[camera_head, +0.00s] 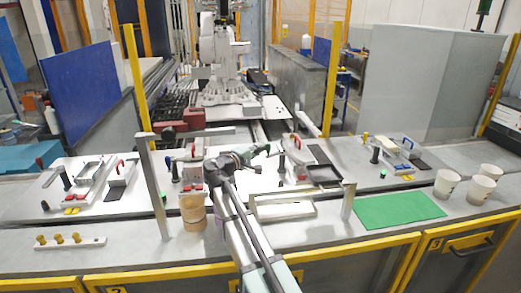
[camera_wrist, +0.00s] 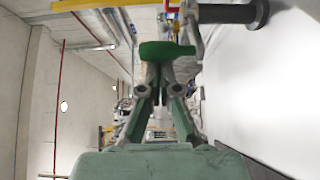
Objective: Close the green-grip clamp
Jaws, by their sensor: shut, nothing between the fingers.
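A bright green grip (camera_wrist: 166,50) shows in the wrist view, just past my fingertips and across them. I take it to be the green grip of the clamp; the clamp's body is mostly hidden there. My gripper (camera_wrist: 158,72) is shut with nothing between its fingers; its tips are close to the grip, and I cannot tell whether they touch. In the head view my gripper (camera_head: 262,151) is over the middle of the bench, pointing right. A dark green patch shows at its tip, but I cannot tell grip from finger there.
Clamp plates carry red handles (camera_head: 193,152) and a blue handle (camera_head: 408,142). A black tray (camera_head: 323,172), green mat (camera_head: 398,210) and white cups (camera_head: 446,183) are to the right.

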